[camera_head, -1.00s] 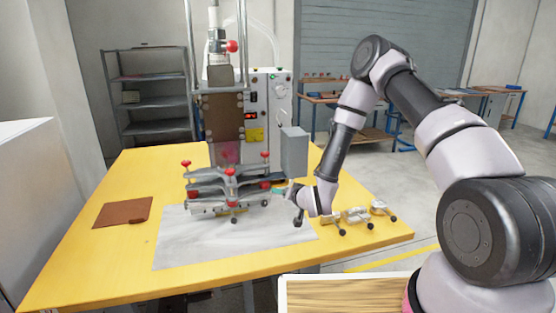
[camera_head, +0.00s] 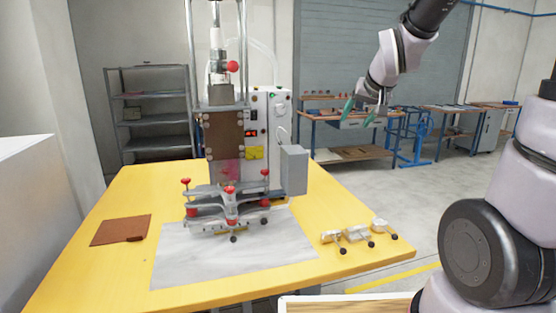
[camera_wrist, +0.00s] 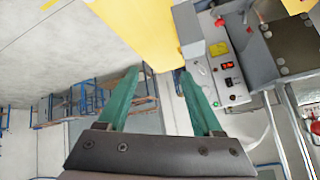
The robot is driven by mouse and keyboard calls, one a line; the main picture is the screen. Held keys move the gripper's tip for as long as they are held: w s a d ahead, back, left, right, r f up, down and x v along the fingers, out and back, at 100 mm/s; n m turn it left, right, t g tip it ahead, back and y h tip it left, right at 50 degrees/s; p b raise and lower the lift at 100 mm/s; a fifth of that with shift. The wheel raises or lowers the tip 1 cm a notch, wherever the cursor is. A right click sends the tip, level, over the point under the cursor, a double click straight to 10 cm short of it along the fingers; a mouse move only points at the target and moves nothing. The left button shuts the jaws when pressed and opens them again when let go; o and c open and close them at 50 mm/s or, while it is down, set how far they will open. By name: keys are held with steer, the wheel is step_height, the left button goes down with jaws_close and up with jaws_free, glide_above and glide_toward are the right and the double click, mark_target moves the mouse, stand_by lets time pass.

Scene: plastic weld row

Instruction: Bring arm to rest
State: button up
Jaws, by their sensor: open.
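My gripper (camera_head: 360,114) is raised at the upper right in the head view, well above and behind the right side of the yellow table (camera_head: 100,240). Its two green fingers stand apart with nothing between them. The wrist view also shows the open green fingers of my gripper (camera_wrist: 160,100), with the yellow table edge and the machine's control box (camera_wrist: 215,75) beyond. My arm bends up from the right side of the head view and partly leaves the frame at the top.
A welding machine (camera_head: 225,135) stands on the table with a clamp fixture (camera_head: 228,208) before it. Blue-legged workbenches (camera_head: 350,130) and a shelf rack (camera_head: 148,115) stand behind.

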steer(key=s+d+r+m, duration=0.1)
steer(key=s+r, duration=0.2)
steer(key=s, duration=0.7)
steer(key=s+d+r+m+g, duration=0.1)
steer(key=s+d+r, duration=0.1)
steer(key=s, duration=0.8)
steer(key=shift+d+r+g+y, duration=0.3)
steer(key=shift+r+y, duration=0.1)
steer(key=shift+r, duration=0.5)
